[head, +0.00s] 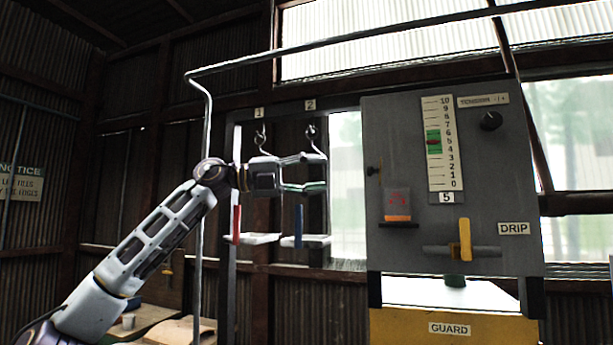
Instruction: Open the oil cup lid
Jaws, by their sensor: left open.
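A small cup with orange contents (397,206), which looks like the oil cup, sits on a dark ledge on the left side of the grey panel (400,130). Its upper part is pale with red marks; I cannot make out whether a separate lid is there. My left gripper (322,173) is open, its fingers pointing right, up and to the left of the cup and apart from it in the picture. It overlaps the hangers under hook 2 (310,131); I cannot tell whether it touches them. My right gripper is not in view.
The panel carries a tension scale (438,145), a black knob (490,121) and a yellow drip lever (465,240). A yellow guard (450,329) is below. Hook 1 (260,136) and white hanger trays (258,238) are left of the panel. A bent metal rail (300,46) runs overhead.

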